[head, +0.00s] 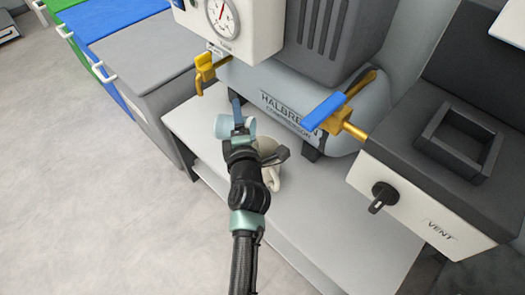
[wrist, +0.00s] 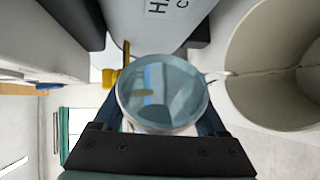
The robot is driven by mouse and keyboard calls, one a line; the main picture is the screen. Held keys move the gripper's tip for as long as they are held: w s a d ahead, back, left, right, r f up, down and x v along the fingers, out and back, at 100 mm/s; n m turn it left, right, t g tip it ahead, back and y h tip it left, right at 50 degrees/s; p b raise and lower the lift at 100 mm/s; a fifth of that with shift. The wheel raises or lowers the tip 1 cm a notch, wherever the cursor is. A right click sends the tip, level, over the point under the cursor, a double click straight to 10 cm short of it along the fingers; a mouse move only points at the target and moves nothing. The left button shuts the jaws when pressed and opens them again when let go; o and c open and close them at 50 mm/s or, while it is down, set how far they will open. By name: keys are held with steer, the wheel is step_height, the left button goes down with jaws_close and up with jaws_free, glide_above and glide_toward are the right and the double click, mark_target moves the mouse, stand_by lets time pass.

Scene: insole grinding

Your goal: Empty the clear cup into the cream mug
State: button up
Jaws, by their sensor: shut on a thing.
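The clear cup (head: 227,127) is bluish and see-through, and it is held above the grey bench top. In the wrist view the cup (wrist: 162,92) shows a round end toward the camera, with dark blue fingers at both sides. My gripper (wrist: 160,112) is shut on it; in the head view my gripper (head: 239,116) is at the arm's far end. The cup looks tilted in the head view, but I cannot tell its contents. The cream mug (head: 273,178) stands on the bench, partly hidden by my arm. The mug (wrist: 250,52) is large at the wrist view's right, apart from the cup.
A grey compressor (head: 290,108) stands behind, with a yellow valve (head: 204,70) and a blue-handled brass valve (head: 332,112) jutting forward. A vent box (head: 413,200) is at the right. Grey, blue and green bins (head: 150,60) stand left. The front bench top (head: 310,225) is clear.

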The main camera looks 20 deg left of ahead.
steer(key=shift+f+b, duration=0.25)
steer(key=shift+b, duration=0.6)
steer(key=shift+d+r+m+b, duration=0.2)
steer(key=shift+m+b, duration=0.2)
steer(key=shift+b, duration=0.15)
steer(key=shift+w+m+y+b, duration=0.1)
steer(key=shift+m+y+b, duration=0.3)
steer(key=shift+b, duration=0.6)
